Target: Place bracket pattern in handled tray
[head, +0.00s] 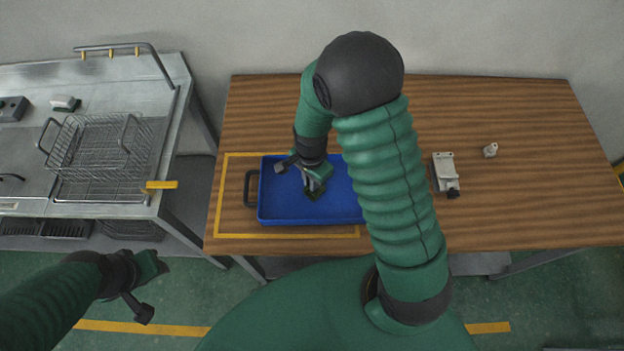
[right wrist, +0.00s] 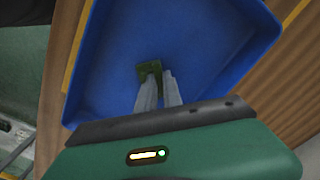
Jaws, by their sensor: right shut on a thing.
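The blue handled tray (head: 275,212) lies on the wooden table, with a black handle at its left; my right arm hides its right end. My right gripper (head: 314,188) points down into the tray and is shut on the small dark green bracket pattern (head: 313,195). In the right wrist view the bracket pattern (right wrist: 149,70) sits at the fingertips, over the blue tray floor (right wrist: 200,50). I cannot tell whether it touches the floor. My left gripper (head: 150,288) hangs over the green floor at lower left, away from the tray; its jaw opening is unclear.
Yellow tape (head: 290,236) on the table frames the tray. A grey-and-white device (head: 445,172) and a small white piece (head: 490,150) are right of my right arm. A metal bench with a wire basket (head: 95,145) stands at left. The table's back is mostly clear.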

